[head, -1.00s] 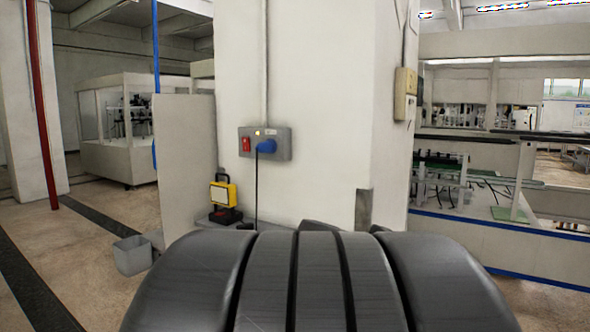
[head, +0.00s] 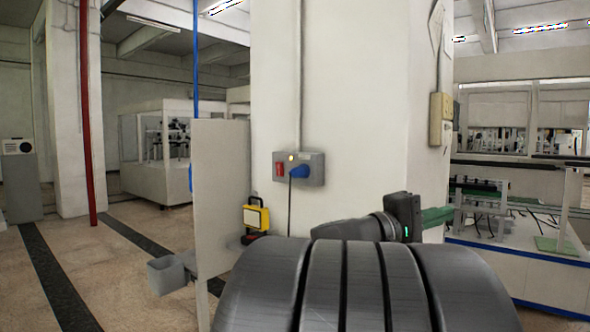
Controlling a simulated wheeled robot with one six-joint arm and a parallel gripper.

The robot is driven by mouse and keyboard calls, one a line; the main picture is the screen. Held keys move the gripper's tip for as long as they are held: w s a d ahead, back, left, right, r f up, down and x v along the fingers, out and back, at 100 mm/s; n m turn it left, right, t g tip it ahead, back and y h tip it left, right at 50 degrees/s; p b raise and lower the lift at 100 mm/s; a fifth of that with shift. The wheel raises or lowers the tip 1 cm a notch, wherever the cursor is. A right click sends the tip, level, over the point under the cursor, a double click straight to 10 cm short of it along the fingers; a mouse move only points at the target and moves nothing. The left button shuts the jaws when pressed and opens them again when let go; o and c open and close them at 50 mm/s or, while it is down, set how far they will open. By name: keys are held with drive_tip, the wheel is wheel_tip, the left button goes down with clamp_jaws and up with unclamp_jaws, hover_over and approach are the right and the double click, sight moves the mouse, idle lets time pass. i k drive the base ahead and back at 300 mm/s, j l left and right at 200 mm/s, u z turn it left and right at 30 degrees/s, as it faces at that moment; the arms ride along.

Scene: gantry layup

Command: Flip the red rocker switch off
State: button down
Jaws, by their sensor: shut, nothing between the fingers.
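The red rocker switch (head: 280,172) is on the left part of a grey box (head: 314,166) on the pale pillar. It is too small to tell which side is pressed in. A blue plug (head: 299,171) with a hanging black cable sits to its right, and a small yellowish light (head: 292,157) shows above. My gripper (head: 437,215) shows at the end of my dark wrist, right of the box and lower in the picture. Its green fingers point right, away from the switch, and look shut and empty. Fine detail of the fingertips is unclear.
A yellow work lamp (head: 256,214) stands below the box, beside a grey upright panel (head: 221,197). A grey bin (head: 167,275) sticks out left of the panel. A beige wall box (head: 440,119) is on the pillar's right side. Open floor lies to the left.

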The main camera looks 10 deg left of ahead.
sight(279, 171)
drive_tip(key=u, duration=1.15)
drive_tip(key=i+l, duration=0.15)
drive_tip(key=i, duration=0.35)
drive_tip(key=i+l, duration=0.1)
drive_tip(key=i, duration=0.35)
drive_tip(key=i+l, duration=0.15)
drive_tip(key=i, duration=0.35)
drive_tip(key=u, duration=0.05)
